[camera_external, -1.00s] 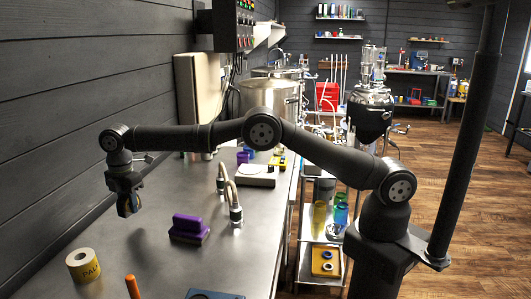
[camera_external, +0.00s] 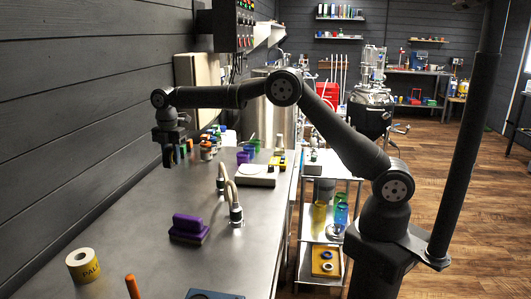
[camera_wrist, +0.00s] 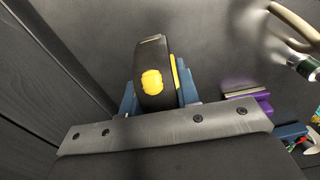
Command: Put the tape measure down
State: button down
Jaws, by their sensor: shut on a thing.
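The tape measure (camera_wrist: 152,80) is black with yellow patches. It sits between the blue fingers of my gripper (camera_wrist: 155,98) in the wrist view, and the gripper is shut on it. In the external view my gripper (camera_external: 176,160) hangs over the left side of the steel bench (camera_external: 130,225), near the dark wall. The tape measure is small there and hard to make out between the fingers. The gripper is above the bench top, with bare surface below and in front of it.
A purple-handled block (camera_external: 188,228) stands mid-bench, beside two hose ends (camera_external: 233,208). A yellow tape roll (camera_external: 83,265) and an orange pen-like thing (camera_external: 132,286) are at the near end. Coloured small items (camera_external: 245,154) and a white scale (camera_external: 256,177) stand farther back. The bench's left middle is clear.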

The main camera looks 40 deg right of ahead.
jog(key=w+d+n, duration=0.1)
jog(key=w+d, duration=0.4)
jog(key=d, duration=0.3)
send_over(165, 190)
notch_tip(165, 190, down, 7)
jog(key=shift+r, duration=0.1)
jog(key=shift+f, duration=2)
jog(key=shift+f, duration=0.1)
jog(key=c, duration=1.1)
grip_release()
notch_tip(165, 190, up, 12)
jog(key=shift+r, duration=0.15)
